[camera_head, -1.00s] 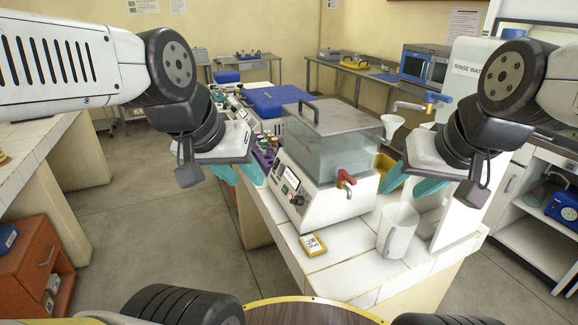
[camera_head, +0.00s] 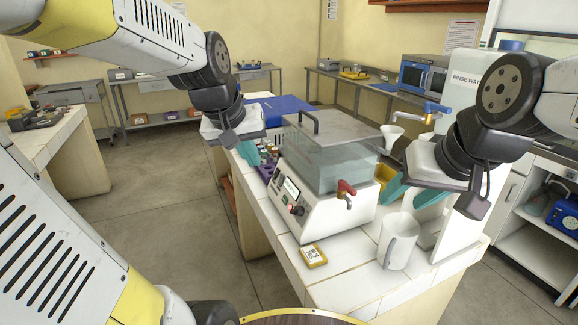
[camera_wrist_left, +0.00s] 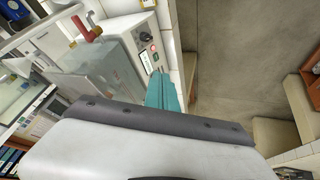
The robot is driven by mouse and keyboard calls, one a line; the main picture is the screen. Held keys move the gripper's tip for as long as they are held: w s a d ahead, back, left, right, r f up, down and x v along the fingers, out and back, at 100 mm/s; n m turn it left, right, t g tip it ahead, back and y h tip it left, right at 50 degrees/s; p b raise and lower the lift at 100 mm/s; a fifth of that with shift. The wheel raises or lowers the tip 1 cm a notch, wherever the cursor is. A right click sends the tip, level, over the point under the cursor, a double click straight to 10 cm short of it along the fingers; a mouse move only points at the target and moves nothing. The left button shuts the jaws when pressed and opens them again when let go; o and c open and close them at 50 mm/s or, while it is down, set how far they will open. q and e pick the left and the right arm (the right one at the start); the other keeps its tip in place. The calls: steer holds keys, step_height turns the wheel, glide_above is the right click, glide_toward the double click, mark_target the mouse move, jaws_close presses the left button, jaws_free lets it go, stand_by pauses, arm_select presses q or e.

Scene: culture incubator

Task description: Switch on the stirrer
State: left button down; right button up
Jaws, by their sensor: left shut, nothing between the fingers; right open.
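A white unit with a clear water tank (camera_head: 325,165) stands on the tiled bench. No label marks it as the stirrer, and no other stirrer is clearly seen. Its sloped front panel has a small display (camera_head: 291,188), a red light and a black knob (camera_head: 299,211). In the left wrist view the panel's black knob (camera_wrist_left: 147,37) sits beyond the fingertips. My left gripper (camera_head: 250,154) is shut and empty behind the panel's left side, apart from the controls as far as I can see. Its teal fingers show in the wrist view (camera_wrist_left: 163,92). My right gripper (camera_head: 412,192) is open, right of the tank.
A red-handled tap (camera_head: 346,188) sticks out of the unit's front right. A blue box (camera_head: 278,108) and small vials are behind my left gripper.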

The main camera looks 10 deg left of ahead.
arm_select(q)
steer(key=w+a+f+n, duration=0.1)
steer(key=w+f, duration=0.3)
steer(key=w, duration=0.4)
steer(key=w+a+f+n, duration=0.2)
steer(key=w+a+f, duration=0.1)
steer(key=w, duration=0.5)
steer(key=shift+w+a+f+n, duration=0.15)
steer(key=shift+w+f+n, duration=0.15)
steer(key=shift+w+f, duration=0.1)
steer(key=shift+f, duration=0.1)
glide_toward(279, 178)
step_height(279, 178, down, 3)
steer(key=a, duration=0.3)
steer(key=shift+w+d+f, duration=0.25)
steer(key=shift+w+d, duration=0.15)
steer(key=shift+d, duration=0.2)
steer(key=shift+w+d+f, duration=0.25)
steer(key=shift+w+d, duration=0.2)
steer(key=shift+d, duration=0.15)
steer(key=shift+w+d+f, duration=0.3)
steer(key=shift+w+d, duration=0.1)
steer(key=shift+d, duration=0.2)
